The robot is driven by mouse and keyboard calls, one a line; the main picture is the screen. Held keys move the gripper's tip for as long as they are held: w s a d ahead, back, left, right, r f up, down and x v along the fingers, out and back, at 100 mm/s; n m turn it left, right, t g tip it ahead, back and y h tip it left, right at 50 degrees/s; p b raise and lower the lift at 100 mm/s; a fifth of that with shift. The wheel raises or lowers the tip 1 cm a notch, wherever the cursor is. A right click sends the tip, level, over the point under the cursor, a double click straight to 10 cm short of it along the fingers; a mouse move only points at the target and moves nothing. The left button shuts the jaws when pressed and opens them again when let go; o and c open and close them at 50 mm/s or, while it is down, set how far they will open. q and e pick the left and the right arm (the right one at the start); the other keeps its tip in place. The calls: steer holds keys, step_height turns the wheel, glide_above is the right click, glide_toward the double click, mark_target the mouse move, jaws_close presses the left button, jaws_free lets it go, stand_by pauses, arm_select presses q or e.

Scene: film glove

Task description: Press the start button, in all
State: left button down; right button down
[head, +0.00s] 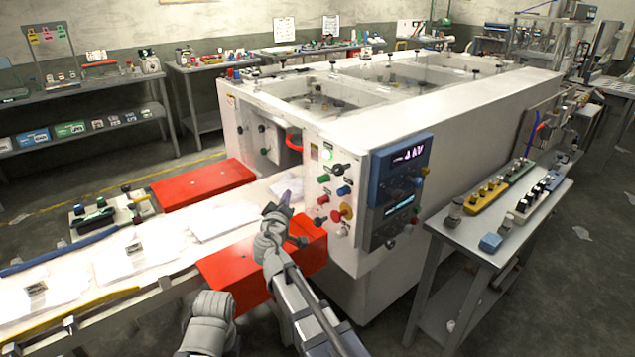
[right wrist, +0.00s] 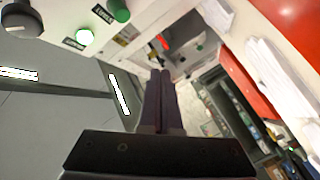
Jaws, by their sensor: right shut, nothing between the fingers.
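The machine's control panel (head: 333,190) is on the near end of the large white machine. It carries a green button (head: 323,178), a pale green lit lamp or button (head: 327,152), and red, blue and white ones. I cannot read which is marked start. The right wrist view shows a green button (right wrist: 118,10) and a lit pale button (right wrist: 84,37) at upper left. My right gripper (head: 285,197) is shut and empty, left of the panel and above the conveyor, apart from the buttons. In the right wrist view its closed fingers (right wrist: 160,78) point toward the machine opening.
Red covers (head: 205,185) flank the conveyor, which carries white film sheets (head: 222,218). A red and yellow knob (head: 347,211) and a blue display unit (head: 402,165) sit near the buttons. A side table (head: 490,248) with parts stands at right.

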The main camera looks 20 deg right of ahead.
steer(key=w+d, duration=0.3)
steer(key=d, duration=0.5)
steer(key=shift+d, duration=0.15)
steer(key=shift+d, duration=0.1)
stand_by(2.0)
steer(key=shift+w+d, duration=0.1)
steer(key=shift+d, duration=0.2)
steer(key=shift+w+d, duration=0.15)
steer(key=shift+d, duration=0.3)
stand_by(0.7)
steer(key=shift+a, duration=0.15)
steer(key=shift+s+a, duration=0.3)
steer(key=shift+a, duration=0.4)
steer(key=a, duration=0.1)
steer(key=s+a, duration=0.1)
steer(key=a, duration=0.2)
steer(key=shift+s+a, duration=0.35)
stand_by(0.3)
